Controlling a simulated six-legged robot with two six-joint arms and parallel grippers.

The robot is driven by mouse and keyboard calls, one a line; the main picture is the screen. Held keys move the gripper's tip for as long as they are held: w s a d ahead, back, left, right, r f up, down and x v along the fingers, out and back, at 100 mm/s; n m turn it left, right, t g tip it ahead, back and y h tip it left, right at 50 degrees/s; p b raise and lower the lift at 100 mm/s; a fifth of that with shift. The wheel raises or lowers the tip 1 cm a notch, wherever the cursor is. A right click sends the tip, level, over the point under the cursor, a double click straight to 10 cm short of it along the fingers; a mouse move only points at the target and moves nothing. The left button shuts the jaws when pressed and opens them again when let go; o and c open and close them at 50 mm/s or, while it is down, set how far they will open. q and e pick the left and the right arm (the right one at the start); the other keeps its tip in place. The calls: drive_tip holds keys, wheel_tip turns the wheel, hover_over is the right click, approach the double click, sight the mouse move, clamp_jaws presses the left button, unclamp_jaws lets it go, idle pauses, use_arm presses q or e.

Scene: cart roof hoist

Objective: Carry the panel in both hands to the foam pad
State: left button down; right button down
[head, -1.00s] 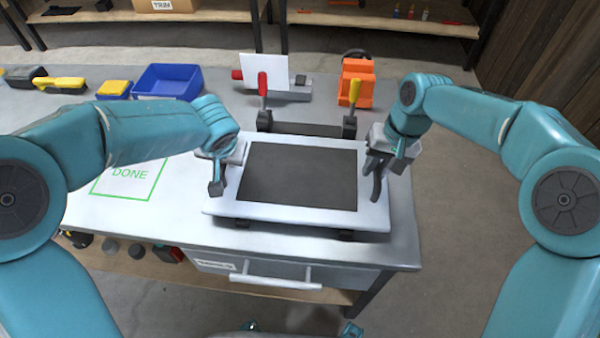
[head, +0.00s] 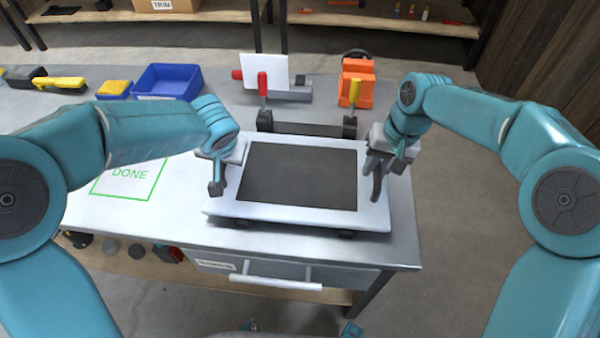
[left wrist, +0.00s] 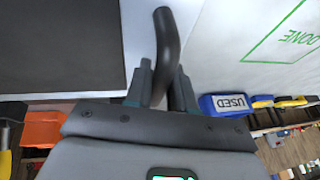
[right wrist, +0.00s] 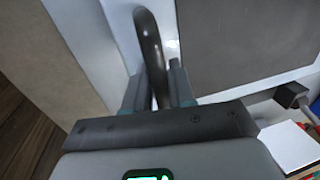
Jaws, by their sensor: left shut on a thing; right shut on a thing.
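The panel (head: 220,208) is a flat white frame with a large dark middle, lying level over the right part of the bench. It has a dark curved handle at each side. My left gripper (head: 217,180) is shut on the left handle (left wrist: 167,45). My right gripper (head: 377,176) is shut on the right handle (right wrist: 150,40). Dark supports show just under the panel's front edge; I cannot tell whether it touches them. A white surface with a green outline and the word DONE (head: 128,173) lies left of the panel. I cannot tell whether this is the foam pad.
Behind the panel stands a dark fixture with a red-handled clamp (head: 262,84) and a yellow-handled clamp (head: 355,93). A blue bin (head: 167,82), a yellow-topped block (head: 114,88) and an orange object (head: 357,83) stand farther back. A drawer handle (head: 275,282) juts from the bench front.

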use_arm(q)
drive_tip(key=shift+r, duration=0.15)
use_arm(e)
drive_tip(key=shift+r, duration=0.15)
